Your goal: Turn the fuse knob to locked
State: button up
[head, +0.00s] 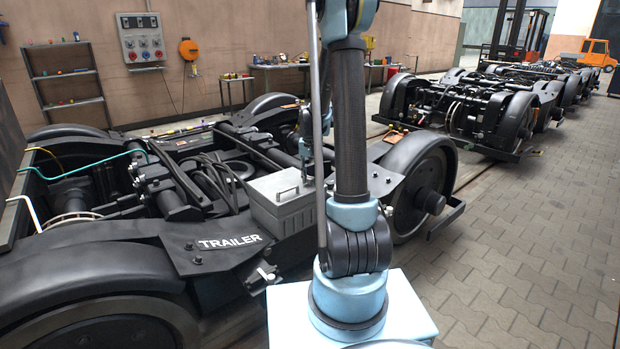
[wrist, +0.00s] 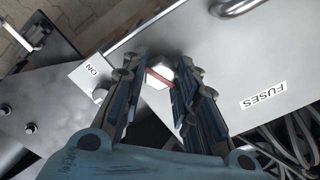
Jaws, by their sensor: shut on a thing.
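The grey metal fuse box (head: 280,207) sits on the bogie frame in the head view, with a handle on its lid. In the wrist view its lid (wrist: 235,65) fills the upper right, lettered FUSES. The pale fuse knob (wrist: 159,97) with a red bar shows between my fingers. My gripper (wrist: 160,76) is shut on this knob from above, one finger on each side. The fingers hide its sides, and no locked mark is readable.
The lid handle (wrist: 238,8) is at the top. Black cables (wrist: 295,140) lie lower right. The TRAILER plate (head: 230,243) is in front of the box. Paved floor (head: 530,240) is clear at right.

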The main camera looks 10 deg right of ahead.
aim_at(311, 177)
jog(key=shift+w+m, duration=0.1)
jog(key=shift+m, duration=2)
jog(key=o, duration=1.1)
jog(key=shift+c, duration=0.2)
jog(key=shift+r, duration=0.1)
notch_tip(311, 177, up, 12)
